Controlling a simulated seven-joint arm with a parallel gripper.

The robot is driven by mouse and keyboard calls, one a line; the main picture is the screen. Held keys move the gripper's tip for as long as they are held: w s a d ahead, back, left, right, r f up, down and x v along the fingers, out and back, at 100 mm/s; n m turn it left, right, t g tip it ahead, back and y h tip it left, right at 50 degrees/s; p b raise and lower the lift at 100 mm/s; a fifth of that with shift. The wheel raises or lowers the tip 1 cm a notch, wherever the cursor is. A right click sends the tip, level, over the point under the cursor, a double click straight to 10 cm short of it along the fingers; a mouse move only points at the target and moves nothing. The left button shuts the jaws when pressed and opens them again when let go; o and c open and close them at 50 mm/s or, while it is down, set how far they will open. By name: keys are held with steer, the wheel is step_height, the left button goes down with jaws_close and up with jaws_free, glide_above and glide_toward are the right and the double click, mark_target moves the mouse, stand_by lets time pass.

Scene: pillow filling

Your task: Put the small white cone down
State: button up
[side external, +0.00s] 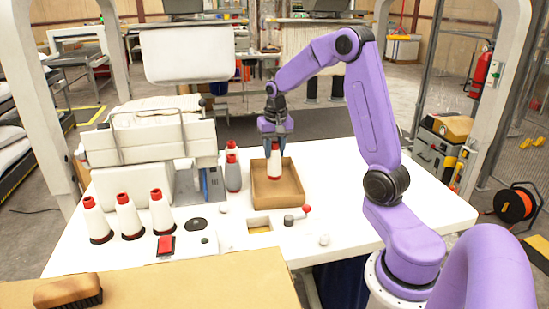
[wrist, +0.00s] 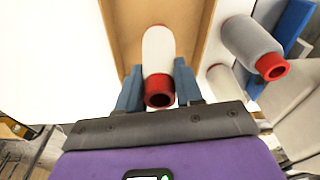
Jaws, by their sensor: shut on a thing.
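The small white cone (side external: 274,163) has a red top and is held upright over the brown open box in the side view. In the wrist view the white cone (wrist: 158,55) sits between the two blue fingers of my gripper (wrist: 158,92), its red end toward the camera. My gripper (side external: 274,142) is shut on it. The brown box (side external: 290,192) lies on the white table, and its floor and walls also show around the cone in the wrist view (wrist: 203,22). I cannot tell whether the cone's base touches the box floor.
A grey cone (side external: 233,177) with a red top stands just left of the box, with a white cone behind it. Several white cones (side external: 127,217) stand at the table's left. A white machine (side external: 150,145) is at back left. The table right of the box (side external: 335,180) is clear.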

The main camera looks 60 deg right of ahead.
mark_target(275, 157)
steer(key=shift+s+f, duration=0.1)
steer(key=shift+f, duration=1.3)
steer(key=shift+f, duration=0.1)
steer(key=o, duration=1)
